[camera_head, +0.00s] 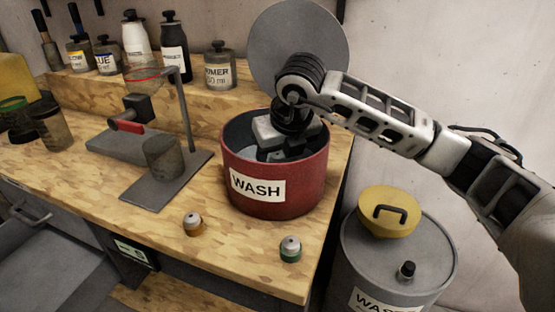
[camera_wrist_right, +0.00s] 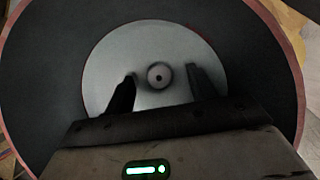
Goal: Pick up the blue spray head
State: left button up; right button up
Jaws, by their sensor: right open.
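My right gripper (camera_head: 272,153) reaches down into the red bucket labelled WASH (camera_head: 235,172). In the right wrist view its two fingers (camera_wrist_right: 161,76) are open and apart. A small round grey piece with a dark ring and a centre hole (camera_wrist_right: 158,75) lies between the fingertips, on the pale disc at the bucket's bottom (camera_wrist_right: 110,60). No blue shows on it, so I cannot tell if it is the blue spray head. On the bench front are an orange-ringed head (camera_head: 194,224) and a green-ringed head (camera_head: 290,249). My left gripper is out of view.
Several bottles line the back shelf, including a grey one (camera_head: 219,70). A grey round lid (camera_head: 290,35) leans behind the bucket. A grey drum (camera_head: 375,255) stands right of the bench.

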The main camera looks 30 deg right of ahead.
jog(key=c, duration=1.1)
jog(key=shift+o, duration=0.2)
